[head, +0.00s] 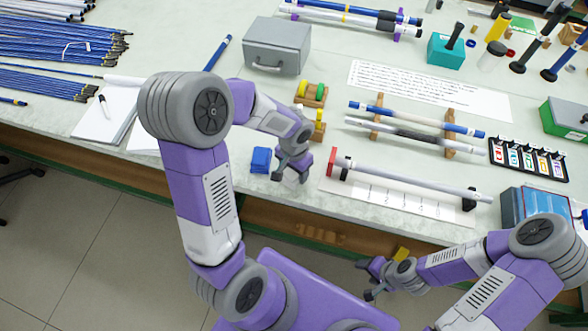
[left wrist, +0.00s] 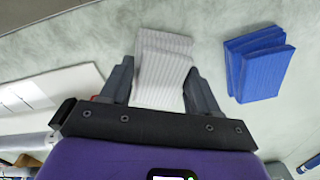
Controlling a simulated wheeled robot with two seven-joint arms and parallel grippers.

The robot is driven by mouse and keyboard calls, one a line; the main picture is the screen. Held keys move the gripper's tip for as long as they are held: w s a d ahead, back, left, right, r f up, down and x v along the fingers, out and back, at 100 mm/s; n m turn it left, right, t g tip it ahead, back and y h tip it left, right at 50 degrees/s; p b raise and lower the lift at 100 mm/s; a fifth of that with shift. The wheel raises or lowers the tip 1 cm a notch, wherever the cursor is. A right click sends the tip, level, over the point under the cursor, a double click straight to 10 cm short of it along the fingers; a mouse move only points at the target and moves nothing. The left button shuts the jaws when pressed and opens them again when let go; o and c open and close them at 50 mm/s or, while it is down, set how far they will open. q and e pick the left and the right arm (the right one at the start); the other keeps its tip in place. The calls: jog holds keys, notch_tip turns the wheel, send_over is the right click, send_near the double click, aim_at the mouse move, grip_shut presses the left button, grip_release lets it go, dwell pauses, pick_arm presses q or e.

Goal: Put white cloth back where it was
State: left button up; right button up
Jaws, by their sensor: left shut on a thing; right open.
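The white cloth (left wrist: 162,72), folded and ribbed, is between the two fingers of my left gripper (head: 291,175) in the left wrist view. The gripper is shut on it, low over the table near the front edge. I cannot tell if the cloth touches the table; in the head view the gripper and arm hide it. A folded blue cloth (head: 261,160) lies on the table just left of the gripper; it also shows in the left wrist view (left wrist: 258,64), apart from the white cloth. My right gripper (head: 372,279) is open and empty in front of the table.
A rod with a red end block (head: 334,162) lies over a marked white sheet (head: 400,197) right of the left gripper. A wooden holder with green and yellow rings (head: 312,95) stands behind. A grey metal box (head: 277,46) and bundles of blue rods (head: 50,45) are further back.

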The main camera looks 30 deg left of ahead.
pick_arm(q)
jog(key=o, duration=1)
jog(key=shift+f, duration=0.15)
jog(key=shift+r, duration=0.2)
notch_tip(320, 180, up, 12)
jog(key=p, duration=0.4)
jog(key=shift+s, duration=0.1)
